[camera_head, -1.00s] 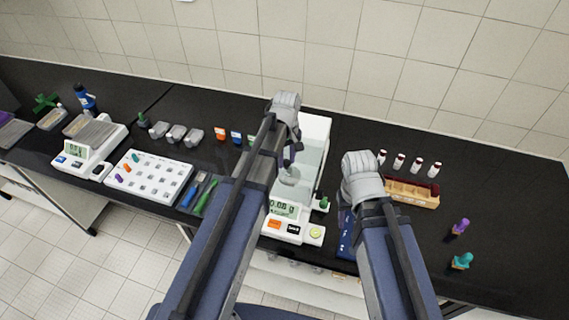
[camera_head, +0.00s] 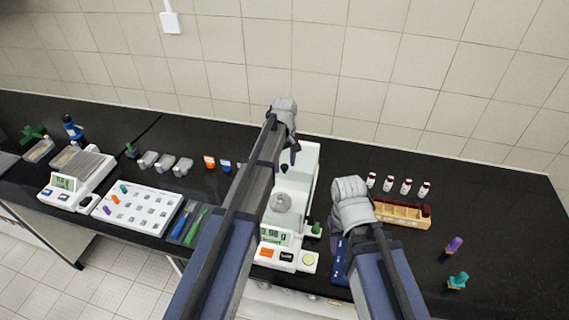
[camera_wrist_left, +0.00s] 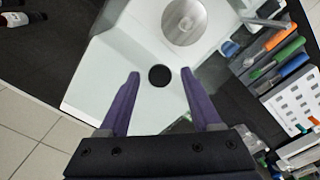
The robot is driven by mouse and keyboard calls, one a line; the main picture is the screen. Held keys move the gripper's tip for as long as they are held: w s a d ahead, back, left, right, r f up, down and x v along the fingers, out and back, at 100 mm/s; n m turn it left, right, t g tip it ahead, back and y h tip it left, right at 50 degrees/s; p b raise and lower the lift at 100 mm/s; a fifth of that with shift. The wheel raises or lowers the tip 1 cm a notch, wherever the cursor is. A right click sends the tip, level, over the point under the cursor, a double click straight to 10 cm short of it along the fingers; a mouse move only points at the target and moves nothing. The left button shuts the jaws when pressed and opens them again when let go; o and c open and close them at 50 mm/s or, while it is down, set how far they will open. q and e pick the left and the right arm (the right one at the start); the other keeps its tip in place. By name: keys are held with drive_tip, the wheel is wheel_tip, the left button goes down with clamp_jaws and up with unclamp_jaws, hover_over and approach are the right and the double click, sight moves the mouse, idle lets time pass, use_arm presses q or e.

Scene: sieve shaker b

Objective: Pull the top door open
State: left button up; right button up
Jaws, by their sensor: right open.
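The balance (camera_head: 283,240) stands mid-bench, with a lit display at its front and clear walls around a round metal pan (camera_head: 281,203). The top door (camera_wrist_left: 140,105) shows as a clear pane with a round black knob (camera_wrist_left: 159,75) in the left wrist view. My left gripper (camera_wrist_left: 161,73) is open, its purple fingers on either side of the knob in that picture. I cannot tell whether they touch it. The knob also shows in the head view (camera_head: 284,168), below a purple finger. My right gripper (camera_head: 338,218) is right of the balance, its fingers mostly hidden.
A wooden rack (camera_head: 400,213) and several capped vials (camera_head: 388,183) stand to the right. A white perforated tray (camera_head: 140,207), tools (camera_head: 190,222) and a second balance (camera_head: 75,183) lie left. A green-topped item (camera_head: 316,228) stands close beside the balance.

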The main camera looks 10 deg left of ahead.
use_arm(q)
drive_tip(key=shift+r, duration=0.15)
wheel_tip(320, 180, up, 8)
drive_tip(key=p, duration=0.8)
drive_tip(key=shift+f, duration=0.2)
drive_tip(key=shift+s+f, duration=0.1)
